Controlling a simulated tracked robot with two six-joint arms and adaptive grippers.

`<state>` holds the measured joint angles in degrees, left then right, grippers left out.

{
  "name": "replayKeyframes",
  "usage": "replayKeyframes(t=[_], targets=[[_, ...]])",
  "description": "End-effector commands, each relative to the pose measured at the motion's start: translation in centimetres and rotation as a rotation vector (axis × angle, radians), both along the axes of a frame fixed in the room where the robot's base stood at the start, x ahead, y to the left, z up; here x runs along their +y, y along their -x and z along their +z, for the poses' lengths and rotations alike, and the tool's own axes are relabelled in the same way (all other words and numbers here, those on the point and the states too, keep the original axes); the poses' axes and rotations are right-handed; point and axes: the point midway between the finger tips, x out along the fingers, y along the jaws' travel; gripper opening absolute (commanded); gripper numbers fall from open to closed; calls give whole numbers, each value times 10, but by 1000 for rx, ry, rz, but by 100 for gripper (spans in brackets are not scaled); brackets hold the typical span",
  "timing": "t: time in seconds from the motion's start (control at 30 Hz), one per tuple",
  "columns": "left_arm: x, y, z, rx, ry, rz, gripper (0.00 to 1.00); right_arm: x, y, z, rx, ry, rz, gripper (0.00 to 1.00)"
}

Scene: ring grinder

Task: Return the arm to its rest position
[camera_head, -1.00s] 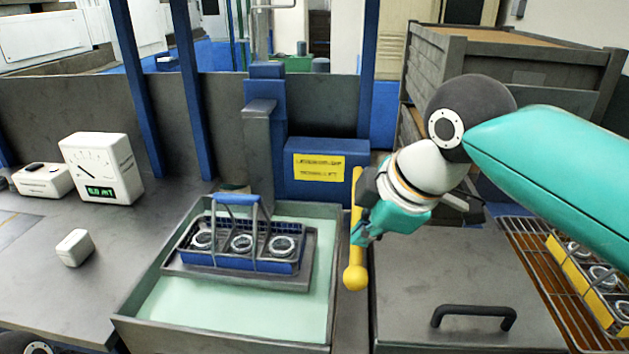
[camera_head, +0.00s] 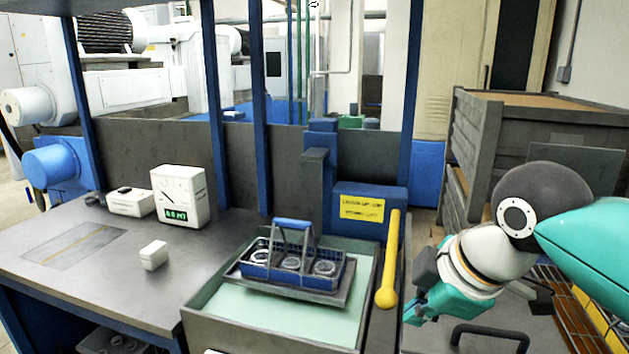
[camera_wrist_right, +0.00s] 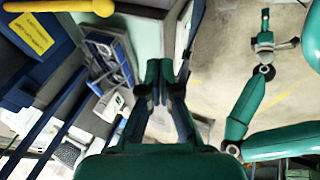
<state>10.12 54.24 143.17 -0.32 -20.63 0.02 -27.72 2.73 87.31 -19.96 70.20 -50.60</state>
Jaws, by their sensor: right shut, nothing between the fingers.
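My right gripper (camera_head: 415,308) is at the lower right of the head view, shut and empty. It is to the right of the yellow lever (camera_head: 390,262) and apart from it. In the wrist view the right fingertips (camera_wrist_right: 160,72) are together with nothing between them, and the lever (camera_wrist_right: 60,6) is at the top left. In the wrist view another teal arm of mine shows at the right, with its small gripper (camera_wrist_right: 265,18) at the top; its finger state is too small to tell. It is not in the head view.
A blue basket of rings (camera_head: 248,268) sits on a plate over the tank (camera_head: 200,308). A dial gauge (camera_head: 180,195) and a small white box (camera_head: 154,255) stand on the bench at left. A dark handle (camera_head: 490,332) and a grey crate (camera_head: 478,150) are at right.

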Motion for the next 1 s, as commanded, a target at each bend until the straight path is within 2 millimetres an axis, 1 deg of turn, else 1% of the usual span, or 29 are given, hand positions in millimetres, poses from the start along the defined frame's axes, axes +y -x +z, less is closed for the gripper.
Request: replayKeyframes(t=[0.03,0.07,0.17,0.23,0.37,0.4,0.47,0.5,0.53,0.67,0.7,0.77,0.8,0.87,0.9,0.97,1.0], targets=[[0,0,0,0,0,0,82,1,0,0,0,0,1,0],[0,0,5,1,0,0,82,-7,-4,1,10,2,-19,0],[0,0,12,-1,0,0,82,-17,-16,-16,67,21,-51,0],[0,0,16,-1,0,0,82,-22,-22,-32,110,37,-68,0],[0,0,22,-1,0,0,82,-30,-27,-66,209,67,-88,0],[0,0,24,0,0,0,82,-32,-27,-79,246,77,-92,0],[0,0,27,0,0,0,82,-35,-26,-99,302,89,-99,0],[0,0,30,0,0,0,82,-37,-26,-114,341,95,-103,0],[0,0,32,0,0,0,82,-38,-24,-125,370,99,-106,0],[0,0,42,0,0,0,82,-42,-15,-186,510,97,-132,0],[0,0,46,0,0,0,82,-42,-8,-211,563,88,-149,0],[0,0,53,0,0,0,82,-42,6,-250,645,65,-188,0],[0,0,57,0,0,0,82,-40,19,-278,700,40,-224,0],[0,0,64,0,0,0,82,-36,43,-318,777,-1,-292,0],[0,0,68,0,0,0,82,-31,62,-343,826,-32,-348,0],[0,0,73,0,0,0,82,-22,93,-376,893,-84,-449,0],[0,0,77,0,0,0,82,-15,116,-396,934,-121,-531,0]])
